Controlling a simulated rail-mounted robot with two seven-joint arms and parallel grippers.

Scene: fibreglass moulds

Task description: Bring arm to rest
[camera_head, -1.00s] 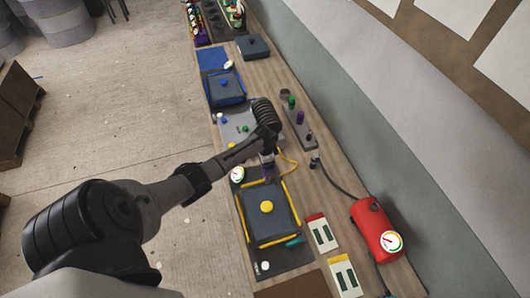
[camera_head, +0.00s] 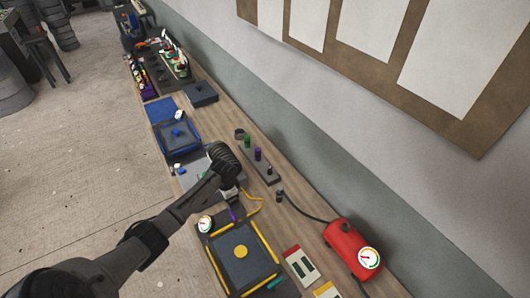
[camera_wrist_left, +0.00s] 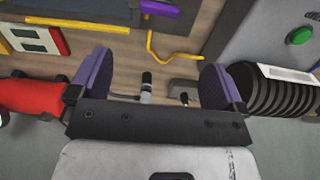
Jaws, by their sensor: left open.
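My left arm comes in from the lower left in the head view. Its gripper (camera_head: 231,206) hangs above the bench (camera_head: 270,210), between the grey plate and the yellow-edged mould. The left wrist view shows its two purple-padded fingers (camera_wrist_left: 157,84) spread wide, with nothing between them. My right gripper is in neither view.
Below lies the yellow-edged mould (camera_head: 241,268) with a gauge (camera_head: 205,224). A yellow hose (camera_head: 257,203) and a red pump (camera_head: 350,249) are to the right. The blue mould (camera_head: 178,137) and grey plate (camera_head: 190,175) are farther up. A grey wall runs behind.

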